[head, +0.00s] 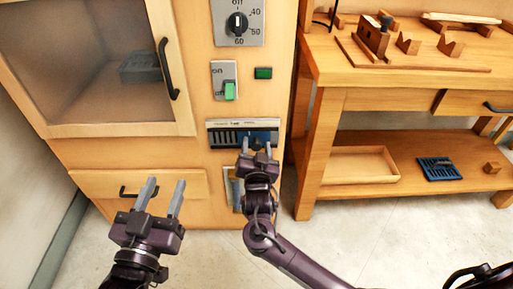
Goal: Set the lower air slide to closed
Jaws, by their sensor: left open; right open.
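An air slide panel (213,126) is set in the front of the wooden cabinet, below the switch. Dark vertical slots (225,138) show on its left part and a blue plate (270,137) on its right part. A small dark knob is at its lower middle, partly hidden by my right gripper. The label is too small to read. My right gripper (257,149) is open, with its fingertips at the knob; I cannot tell whether they touch it. My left gripper (165,184) is open and empty, in front of the drawer.
The cabinet has a glazed door (100,60), a dial (238,22), a green switch (229,91) and a drawer (100,184). Another metal-framed panel (233,185) sits below, partly hidden by my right gripper. A workbench (325,150) stands at the right.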

